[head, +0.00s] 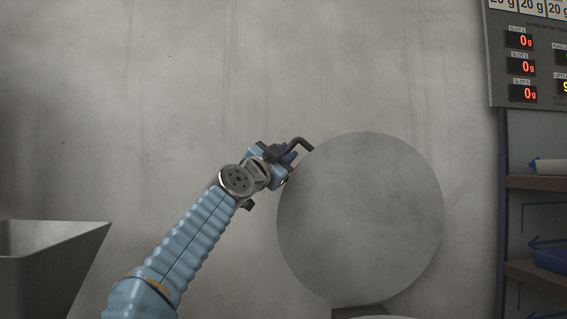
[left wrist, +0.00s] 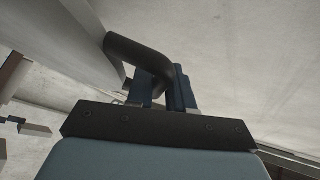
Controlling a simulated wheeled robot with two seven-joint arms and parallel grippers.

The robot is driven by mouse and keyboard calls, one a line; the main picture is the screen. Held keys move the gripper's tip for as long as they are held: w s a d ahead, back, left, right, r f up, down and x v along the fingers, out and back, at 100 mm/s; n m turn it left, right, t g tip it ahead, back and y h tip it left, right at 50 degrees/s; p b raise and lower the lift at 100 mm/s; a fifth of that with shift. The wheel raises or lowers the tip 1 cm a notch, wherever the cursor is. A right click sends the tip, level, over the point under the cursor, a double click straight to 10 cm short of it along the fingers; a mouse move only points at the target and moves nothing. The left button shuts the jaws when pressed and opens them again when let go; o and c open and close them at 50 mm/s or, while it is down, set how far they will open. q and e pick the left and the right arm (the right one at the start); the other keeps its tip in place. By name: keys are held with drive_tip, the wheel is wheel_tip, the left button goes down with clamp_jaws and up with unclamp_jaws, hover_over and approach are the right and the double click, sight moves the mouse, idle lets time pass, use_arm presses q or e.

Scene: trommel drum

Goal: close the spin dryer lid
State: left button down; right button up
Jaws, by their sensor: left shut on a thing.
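The spin dryer lid (head: 362,220) is a large round grey disc, standing raised and open in the middle of the head view. A dark bent handle (head: 296,143) sticks out from its upper left edge. My left gripper (head: 285,152) is at that handle and shut on it. In the left wrist view the blue fingers (left wrist: 167,88) close around the dark bent handle (left wrist: 137,50), with the grey lid (left wrist: 65,40) at the upper left. The dryer body is mostly out of view below. My right gripper is not in view.
A grey metal hopper or bin (head: 50,255) stands at the lower left. A display panel (head: 525,60) with red digits and a shelf rack (head: 535,183) are at the right. A bare concrete wall (head: 190,80) is behind.

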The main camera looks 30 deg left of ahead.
use_arm(q)
drive_tip(key=s+d+f+m+t+h+b, duration=0.1)
drive_tip(key=s+d+f+m+h+b, duration=0.2)
drive_tip(key=s+b, duration=0.5)
drive_tip(key=s+d+f+m+t+h+b, duration=0.2)
drive_tip(key=s+d+b, duration=0.5)
drive_tip(key=b, duration=0.6)
drive_tip(key=shift+s+d+f+m+h, duration=0.4)
drive_tip(key=shift+s+f+m+h, duration=0.55)
drive_tip(key=shift+s+m, duration=0.45)
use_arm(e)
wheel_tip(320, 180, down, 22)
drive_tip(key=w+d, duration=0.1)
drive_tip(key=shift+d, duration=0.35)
use_arm(q)
drive_tip(key=shift+f, duration=0.1)
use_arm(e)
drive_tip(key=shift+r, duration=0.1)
use_arm(q)
drive_tip(key=c, duration=1.1)
unclamp_jaws()
drive_tip(key=shift+w+d, duration=0.1)
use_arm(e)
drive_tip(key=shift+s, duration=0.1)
